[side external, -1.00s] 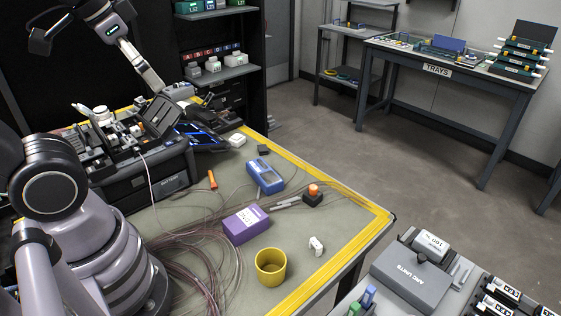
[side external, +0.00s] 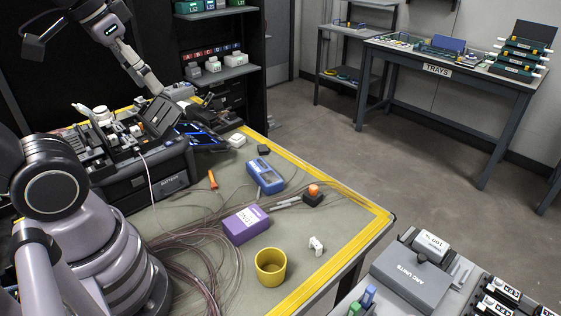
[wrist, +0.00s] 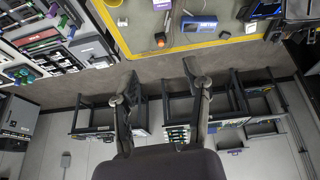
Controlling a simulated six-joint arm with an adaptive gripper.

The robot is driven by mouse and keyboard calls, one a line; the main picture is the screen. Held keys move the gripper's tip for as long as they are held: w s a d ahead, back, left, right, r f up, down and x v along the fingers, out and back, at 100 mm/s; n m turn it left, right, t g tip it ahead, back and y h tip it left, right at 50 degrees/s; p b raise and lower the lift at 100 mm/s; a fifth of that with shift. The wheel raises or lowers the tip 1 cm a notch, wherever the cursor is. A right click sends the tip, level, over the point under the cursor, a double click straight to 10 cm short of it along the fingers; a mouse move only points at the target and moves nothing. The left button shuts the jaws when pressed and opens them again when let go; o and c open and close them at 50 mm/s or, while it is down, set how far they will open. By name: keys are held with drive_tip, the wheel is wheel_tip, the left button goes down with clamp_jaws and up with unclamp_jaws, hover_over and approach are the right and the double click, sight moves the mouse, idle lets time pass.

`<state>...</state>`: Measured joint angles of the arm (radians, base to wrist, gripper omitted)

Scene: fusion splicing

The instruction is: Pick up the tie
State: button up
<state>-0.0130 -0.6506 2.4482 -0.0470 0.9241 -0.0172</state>
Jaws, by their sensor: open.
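I cannot pick out a tie for certain in either view. A small white piece (side external: 317,244) lies on the grey bench near its front right, and it also shows in the wrist view (wrist: 123,22). A small orange item (side external: 212,180) lies near the middle of the bench. Thin brown fibres (side external: 180,262) lie in loose coils at the front left. My gripper (wrist: 160,78) shows in the wrist view with its two dark fingers wide apart. Nothing is between them, and the bench lies beyond the fingertips.
A purple box (side external: 246,225), a yellow cup (side external: 270,267), a blue meter (side external: 265,176) and an orange-topped block (side external: 313,193) stand on the bench. Yellow tape (side external: 350,258) marks its edge. Black equipment (side external: 145,168) fills the back left. Open floor lies beyond.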

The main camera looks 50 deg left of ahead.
drive_tip(key=w+d+f+n+g+h, duration=0.25)
drive_tip(key=w+f, duration=0.25)
drive_tip(key=w, duration=0.5)
drive_tip(key=w+d+f+n+g+h, duration=0.1)
drive_tip(key=w+f+n+g+h, duration=0.25)
drive_tip(key=w+f, duration=0.4)
drive_tip(key=w+f+n+g+h, duration=0.2)
drive_tip(key=w+f+n+h, duration=0.15)
drive_tip(key=w+f, duration=0.45)
drive_tip(key=n+h, duration=0.3)
drive_tip(key=n, duration=0.2)
approach(314, 239)
drive_tip(key=v, duration=0.3)
drive_tip(key=shift+w+f, duration=0.15)
drive_tip(key=shift+w, duration=0.15)
drive_tip(key=shift+d+f, duration=0.25)
drive_tip(key=shift+f, duration=0.1)
drive_tip(key=x, duration=0.8)
drive_tip(key=shift+r, duration=0.15)
drive_tip(key=shift+s+x, duration=0.2)
drive_tip(key=shift+x, duration=1.15)
drive_tip(key=shift+s+x, duration=0.2)
drive_tip(key=shift+x, duration=1.2)
drive_tip(key=shift+r, duration=0.25)
drive_tip(key=c, duration=0.8)
